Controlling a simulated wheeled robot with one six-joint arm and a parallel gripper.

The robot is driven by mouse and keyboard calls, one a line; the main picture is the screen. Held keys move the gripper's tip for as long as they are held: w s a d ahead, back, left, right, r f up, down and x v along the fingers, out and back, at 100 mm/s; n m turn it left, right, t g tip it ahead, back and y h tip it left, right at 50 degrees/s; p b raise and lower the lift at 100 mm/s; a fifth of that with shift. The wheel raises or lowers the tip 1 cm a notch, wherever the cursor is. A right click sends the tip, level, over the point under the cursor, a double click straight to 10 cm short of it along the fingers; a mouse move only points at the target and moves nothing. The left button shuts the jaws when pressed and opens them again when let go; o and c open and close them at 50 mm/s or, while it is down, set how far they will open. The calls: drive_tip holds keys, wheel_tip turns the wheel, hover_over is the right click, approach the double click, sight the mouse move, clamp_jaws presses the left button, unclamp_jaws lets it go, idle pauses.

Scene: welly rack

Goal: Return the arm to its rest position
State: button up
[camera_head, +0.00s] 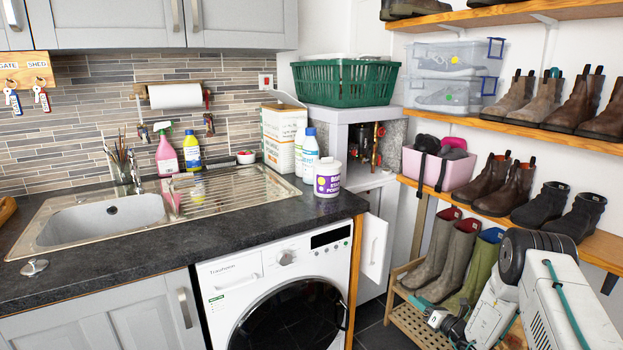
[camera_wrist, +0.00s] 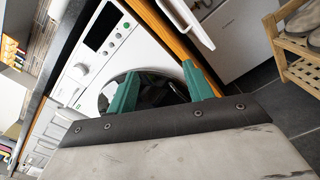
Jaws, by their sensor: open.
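My gripper (camera_wrist: 162,82) is open in the wrist view, with its two green fingers apart and nothing between them. It points towards the front of the white washing machine (camera_wrist: 75,88), and the dark round door shows behind the fingers. In the head view my white arm (camera_head: 560,300) reaches in at the lower right, in front of the boot shelves. Its far end hangs low by the slatted wooden rack (camera_head: 411,325), partly cut off by the bottom edge.
The cupboard door (camera_head: 375,247) beside the washing machine (camera_head: 222,280) stands open. Wellies (camera_head: 450,257) stand on the low rack, close to my arm. The dark counter (camera_head: 130,253) is at left. Some dark floor (camera_head: 378,338) is clear.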

drive_tip(key=s+a+n+g+y, duration=0.4)
drive_tip(key=s+a+n+g, duration=0.2)
drive_tip(key=s+a+n, duration=0.15)
drive_tip(key=s+a+r+n+g, duration=0.3)
drive_tip(key=s+r+n+g, duration=0.3)
drive_tip(key=r, duration=0.4)
drive_tip(key=s+a+r+n+g, duration=0.4)
drive_tip(key=s+r+n, duration=0.4)
drive_tip(key=s+r, duration=0.15)
drive_tip(key=s+d+r+n+t+h, duration=0.1)
drive_tip(key=s+r+n+h, duration=0.5)
drive_tip(key=s+r, duration=0.6)
drive_tip(key=s+d+r+n+h, duration=0.2)
drive_tip(key=s+r+n+h, duration=0.5)
drive_tip(key=s, duration=1.1)
drive_tip(key=shift+s+d+r+n+t, duration=0.35)
drive_tip(key=shift+r+n, duration=0.5)
drive_tip(key=shift+r, duration=1.5)
